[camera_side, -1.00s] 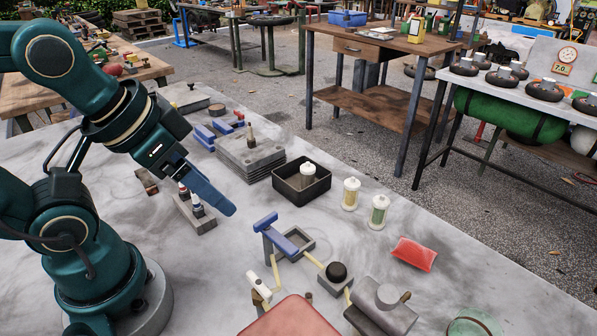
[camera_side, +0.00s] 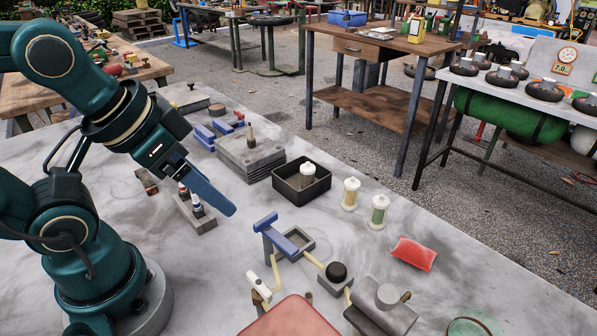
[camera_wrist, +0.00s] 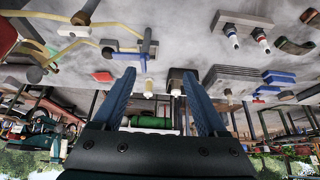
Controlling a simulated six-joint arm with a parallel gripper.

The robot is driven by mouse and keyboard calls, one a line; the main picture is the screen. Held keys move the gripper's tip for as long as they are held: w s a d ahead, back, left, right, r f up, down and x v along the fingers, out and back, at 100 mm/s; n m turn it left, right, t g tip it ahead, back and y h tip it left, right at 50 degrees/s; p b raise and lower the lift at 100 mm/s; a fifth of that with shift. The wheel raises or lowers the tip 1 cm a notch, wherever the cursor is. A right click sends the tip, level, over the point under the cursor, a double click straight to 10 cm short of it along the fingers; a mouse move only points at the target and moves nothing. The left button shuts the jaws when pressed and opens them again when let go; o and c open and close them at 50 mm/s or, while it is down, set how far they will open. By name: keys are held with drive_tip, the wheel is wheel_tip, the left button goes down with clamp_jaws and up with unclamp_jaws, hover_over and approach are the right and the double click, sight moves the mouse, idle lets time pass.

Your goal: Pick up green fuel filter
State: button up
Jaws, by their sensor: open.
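The green fuel filter (camera_side: 379,212) is a small clear cylinder with green inside and white caps. It stands upright on the grey table, right of a similar yellowish filter (camera_side: 350,194). My gripper (camera_side: 228,210) is above the table, well to the left of both filters, and holds nothing. In the wrist view my gripper (camera_wrist: 159,74) shows two blue fingers spread apart. The yellowish filter (camera_wrist: 148,88) shows between them; I cannot make out the green one there, and the left finger may hide it.
A dark tray (camera_side: 319,190) with a white-capped filter stands left of the two filters. A red pouch (camera_side: 413,253) lies to their right. A blue-handled fixture (camera_side: 280,238) and a grey cylinder block (camera_side: 383,306) stand nearer the camera. A stack of grey plates (camera_side: 250,157) is behind my gripper.

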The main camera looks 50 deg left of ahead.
wheel_tip(320, 180, up, 5)
drive_tip(key=w+a+m+y, duration=0.3)
drive_tip(key=w+m, duration=0.4)
drive_tip(key=m, duration=0.1)
drive_tip(key=m+t, duration=0.8)
drive_tip(key=m, duration=1.8)
hover_over(377, 209)
drive_tip(key=shift+n, duration=0.3)
wheel_tip(377, 209, down, 18)
drive_tip(key=shift+f, duration=0.15)
drive_tip(key=shift+g, duration=0.3)
drive_tip(key=shift+x, duration=2.55)
